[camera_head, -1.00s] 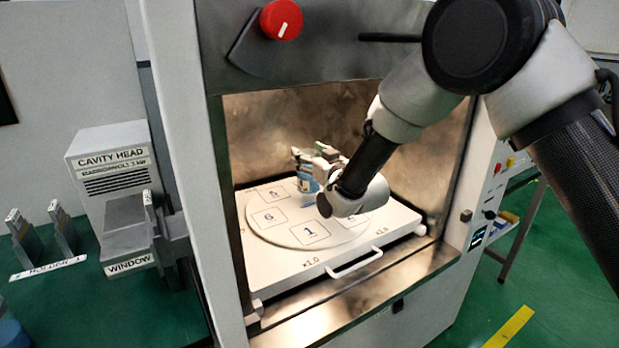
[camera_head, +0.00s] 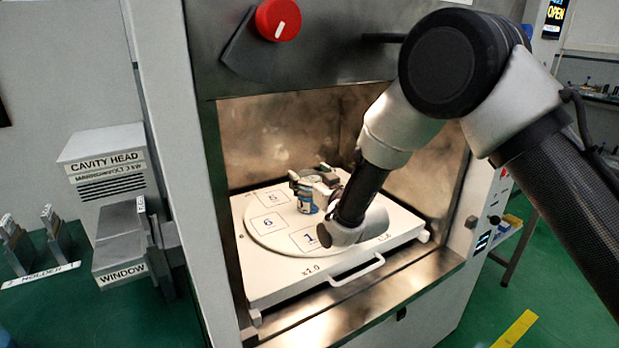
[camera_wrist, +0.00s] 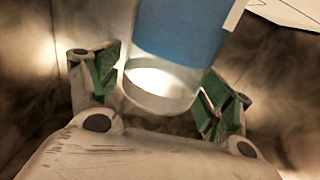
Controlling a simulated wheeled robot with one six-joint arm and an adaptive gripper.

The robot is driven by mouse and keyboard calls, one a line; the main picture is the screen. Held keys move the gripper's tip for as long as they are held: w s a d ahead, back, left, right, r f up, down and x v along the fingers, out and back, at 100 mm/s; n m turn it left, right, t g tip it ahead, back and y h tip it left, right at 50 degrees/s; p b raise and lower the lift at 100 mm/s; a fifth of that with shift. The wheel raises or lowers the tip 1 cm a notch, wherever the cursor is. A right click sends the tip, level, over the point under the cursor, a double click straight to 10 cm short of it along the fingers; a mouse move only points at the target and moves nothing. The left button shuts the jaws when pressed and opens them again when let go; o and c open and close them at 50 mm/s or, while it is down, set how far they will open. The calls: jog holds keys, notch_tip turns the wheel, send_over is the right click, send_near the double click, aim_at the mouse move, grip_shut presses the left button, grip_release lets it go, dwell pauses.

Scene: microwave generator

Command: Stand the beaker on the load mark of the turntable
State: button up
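The beaker (camera_head: 307,207) is a small cylinder with a blue band and a clear rim. It appears upright over the back part of the round white turntable (camera_head: 256,240), between the 5 and 1 marks. My gripper (camera_head: 311,180) is around its upper part. In the wrist view the beaker (camera_wrist: 180,35) lies between the green finger pads of my gripper (camera_wrist: 160,92), one on each side and close to its wall. I cannot tell whether its base touches the turntable. The marks behind my wrist are hidden.
The turntable sits on a white tray (camera_head: 275,287) with a front handle (camera_head: 358,268), inside the open metal cavity (camera_head: 265,130). The cavity's side walls and top panel with a red knob (camera_head: 278,20) surround my arm. A window block (camera_head: 120,255) stands outside at left.

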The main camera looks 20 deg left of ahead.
jog(key=shift+r, duration=0.1)
jog(key=v, duration=1.2)
jog(key=shift+w, duration=0.1)
jog(key=w+d+r+m+h, duration=0.2)
jog(key=w+d+r+h, duration=0.15)
jog(key=d, duration=0.55)
jog(key=w+d+r+m+h, duration=0.15)
jog(key=w+d+r, duration=0.3)
jog(key=d, duration=0.45)
jog(key=s+d+r+m+g+h, duration=0.1)
jog(key=s+d+r+h, duration=0.1)
jog(key=d, duration=0.5)
jog(key=s+d+r+m+g+h, duration=0.1)
jog(key=s+d+r+h, duration=0.1)
jog(key=d, duration=0.4)
jog(key=s+d+r+m+g+h, duration=0.1)
jog(key=s+d+m+g+h, duration=0.1)
jog(key=s+d, duration=0.9)
jog(key=s+d+m+g+h, duration=0.2)
jog(key=s+d+g, duration=0.1)
jog(key=s+d, duration=0.8)
jog(key=s, duration=0.5)
jog(key=shift+r+g+h, duration=0.3)
jog(key=shift+r, duration=0.05)
